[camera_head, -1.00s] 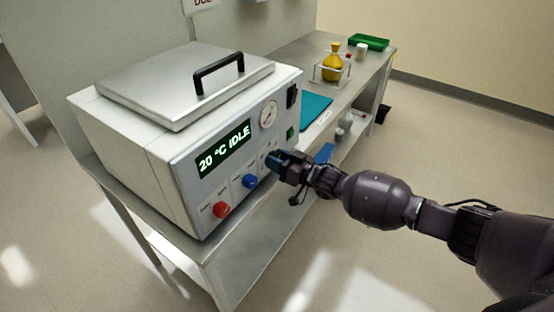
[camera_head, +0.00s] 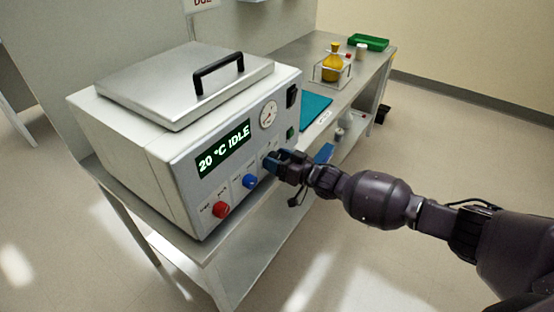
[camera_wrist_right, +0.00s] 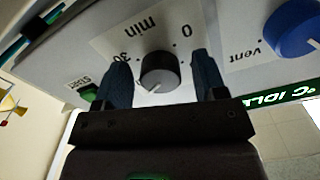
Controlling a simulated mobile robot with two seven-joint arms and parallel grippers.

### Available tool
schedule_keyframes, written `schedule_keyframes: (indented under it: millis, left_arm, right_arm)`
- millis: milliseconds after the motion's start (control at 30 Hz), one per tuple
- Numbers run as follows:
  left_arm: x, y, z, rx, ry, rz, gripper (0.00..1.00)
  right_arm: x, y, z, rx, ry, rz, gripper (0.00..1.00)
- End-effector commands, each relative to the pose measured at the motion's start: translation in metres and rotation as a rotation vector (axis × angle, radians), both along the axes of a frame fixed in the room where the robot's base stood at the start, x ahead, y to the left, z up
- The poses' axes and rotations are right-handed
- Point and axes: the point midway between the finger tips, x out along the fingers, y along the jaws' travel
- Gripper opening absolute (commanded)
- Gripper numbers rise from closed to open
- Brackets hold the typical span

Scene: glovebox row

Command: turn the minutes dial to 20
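The minutes dial (camera_wrist_right: 160,72) is a dark round knob on a white label marked "min", with "0" and "30" beside it. The label reads upside down in the right wrist view. A light pointer mark shows on the dial's lower-left side in that view. My right gripper (camera_wrist_right: 160,66) is open, with one blue finger on each side of the dial and visible gaps between. In the head view, my right gripper (camera_head: 273,161) is at the right end of the front panel and hides the dial. My left gripper is not in view.
The bath unit (camera_head: 130,140) has a display (camera_head: 223,149) reading "20 °C IDLE". A blue knob (camera_head: 250,181), a red knob (camera_head: 221,209) and a gauge (camera_head: 268,114) share its panel. A green start button (camera_wrist_right: 88,92) is near one finger. A yellow flask (camera_head: 332,66) stands farther back.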

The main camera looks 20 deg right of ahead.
Motion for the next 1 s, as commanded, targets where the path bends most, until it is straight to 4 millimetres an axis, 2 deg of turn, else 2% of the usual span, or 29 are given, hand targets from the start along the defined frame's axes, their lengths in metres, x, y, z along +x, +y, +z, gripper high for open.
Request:
schedule_keyframes:
  millis: [267, 700, 1000]
  left_arm:
    - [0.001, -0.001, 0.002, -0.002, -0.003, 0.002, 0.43]
    - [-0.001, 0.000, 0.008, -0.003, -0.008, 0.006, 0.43]
    - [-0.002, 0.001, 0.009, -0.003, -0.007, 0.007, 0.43]
  right_arm:
    - [-0.005, -0.005, 0.000, -0.001, 0.000, -0.001, 0.65]
    - [-0.062, -0.049, 0.001, -0.002, 0.001, -0.002, 0.65]
    - [-0.084, -0.065, 0.000, 0.000, 0.000, 0.000, 0.65]
